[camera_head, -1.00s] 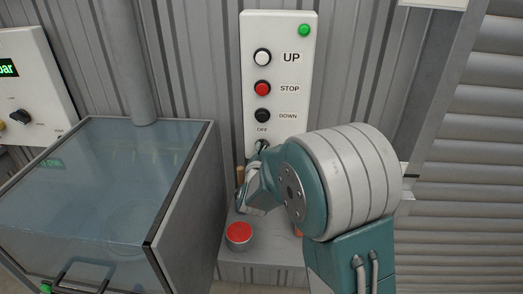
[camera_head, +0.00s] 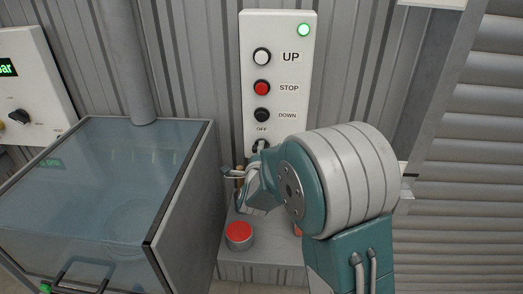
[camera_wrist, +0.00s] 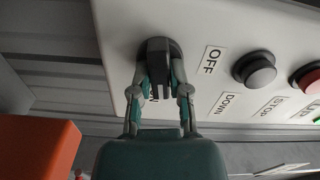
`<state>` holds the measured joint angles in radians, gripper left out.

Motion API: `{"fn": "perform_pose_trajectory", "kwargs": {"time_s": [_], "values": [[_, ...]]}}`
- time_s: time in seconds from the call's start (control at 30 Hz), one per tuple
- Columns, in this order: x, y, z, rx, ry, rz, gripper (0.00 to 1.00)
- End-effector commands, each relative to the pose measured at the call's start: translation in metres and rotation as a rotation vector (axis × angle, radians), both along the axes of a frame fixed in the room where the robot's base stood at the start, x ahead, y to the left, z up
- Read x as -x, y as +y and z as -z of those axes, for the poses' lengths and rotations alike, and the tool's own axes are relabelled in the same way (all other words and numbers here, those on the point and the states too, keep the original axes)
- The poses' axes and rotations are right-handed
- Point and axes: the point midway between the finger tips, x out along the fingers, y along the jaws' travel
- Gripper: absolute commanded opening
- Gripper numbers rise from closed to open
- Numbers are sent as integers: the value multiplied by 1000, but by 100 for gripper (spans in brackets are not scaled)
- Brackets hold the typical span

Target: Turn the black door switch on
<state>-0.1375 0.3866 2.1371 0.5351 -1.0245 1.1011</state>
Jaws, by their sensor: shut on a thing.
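The black door switch (camera_wrist: 157,50) is a rotary knob low on the white panel. In the wrist view its handle points down the picture, towards a partly covered label ending in "N"; the OFF label (camera_wrist: 211,60) lies to its right. My gripper (camera_wrist: 160,88) is shut on the handle, one finger on each side. In the head view the switch (camera_head: 259,146) shows just below the OFF label, and my gripper (camera_head: 250,168) reaches it from below, mostly hiding it. The green lamp (camera_head: 303,30) at the panel's top is bright.
UP, STOP and DOWN buttons (camera_head: 262,115) sit above the switch. A red button (camera_head: 239,233) stands on a ledge below. A glass-topped cabinet (camera_head: 95,180) is at left, and a ribbed shutter (camera_head: 465,150) is at right.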

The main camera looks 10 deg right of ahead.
Motion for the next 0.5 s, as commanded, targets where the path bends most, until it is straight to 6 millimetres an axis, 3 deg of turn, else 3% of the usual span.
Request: {"fn": "perform_pose_trajectory", "kwargs": {"time_s": [0.5], "values": [[1, -1, 4, -173, -48, 2, 0]]}}
